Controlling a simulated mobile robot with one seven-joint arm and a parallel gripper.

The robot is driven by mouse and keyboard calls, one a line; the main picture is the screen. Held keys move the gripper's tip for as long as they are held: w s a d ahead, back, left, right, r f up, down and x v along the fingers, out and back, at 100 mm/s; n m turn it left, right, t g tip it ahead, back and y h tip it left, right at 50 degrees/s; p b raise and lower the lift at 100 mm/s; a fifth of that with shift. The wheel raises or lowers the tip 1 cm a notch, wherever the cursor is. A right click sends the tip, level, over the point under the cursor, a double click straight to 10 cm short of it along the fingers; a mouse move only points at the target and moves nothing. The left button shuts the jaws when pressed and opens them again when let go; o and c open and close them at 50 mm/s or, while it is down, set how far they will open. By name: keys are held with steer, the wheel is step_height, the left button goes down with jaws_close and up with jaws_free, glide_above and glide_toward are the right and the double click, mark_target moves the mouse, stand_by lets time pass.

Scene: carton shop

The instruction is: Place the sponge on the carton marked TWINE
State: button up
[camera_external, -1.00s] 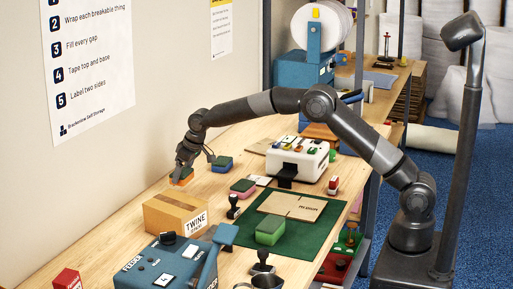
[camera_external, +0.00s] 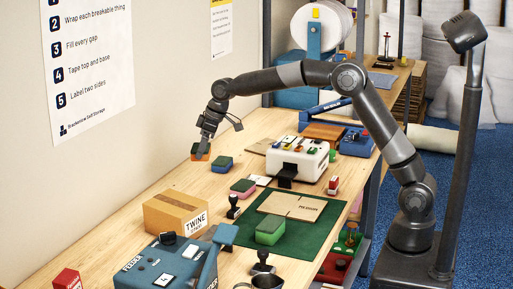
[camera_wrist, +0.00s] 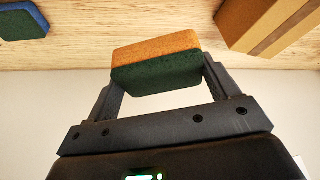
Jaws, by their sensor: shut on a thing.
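My gripper (camera_external: 204,148) is shut on an orange sponge with a dark green scouring side (camera_external: 201,153). It holds the sponge up near the back wall, beyond the carton. In the wrist view the sponge (camera_wrist: 157,55) sits between the two fingers of my gripper (camera_wrist: 160,82), its orange layer toward the table. The brown carton marked TWINE (camera_external: 176,212) stands on the bench, its white label facing front right. A carton, likely the same one, shows at the upper right of the wrist view (camera_wrist: 262,25). Its top is bare.
A blue and green sponge (camera_external: 222,164) and a pink and green one (camera_external: 243,188) lie on the bench (camera_external: 150,184). A black-handled stamp (camera_external: 233,207) stands right of the carton. A blue feeder machine (camera_external: 165,265) is in front. A green mat (camera_external: 300,232) lies to the right.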

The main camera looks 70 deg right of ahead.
steer(key=s+a+r+n+y, duration=0.1)
steer(key=s+a+r+n, duration=0.15)
steer(key=s+a, duration=0.2)
steer(key=s+a+r+n, duration=0.2)
steer(key=s+a+r, duration=0.1)
steer(key=a, duration=0.3)
glide_toward(180, 205)
steer(key=shift+w+a+f+g, duration=0.1)
steer(key=shift+w+g, duration=0.1)
steer(key=shift+w, duration=0.35)
steer(key=shift+w+a+f+g, duration=0.1)
steer(key=shift+w+g, duration=0.1)
steer(key=shift+w, duration=0.4)
steer(key=shift+a+f, duration=0.3)
steer(key=shift+a, duration=0.05)
steer(key=shift+f, duration=1.9)
steer(key=shift+f, duration=0.2)
steer(key=o, duration=0.9)
steer(key=shift+r, duration=0.1)
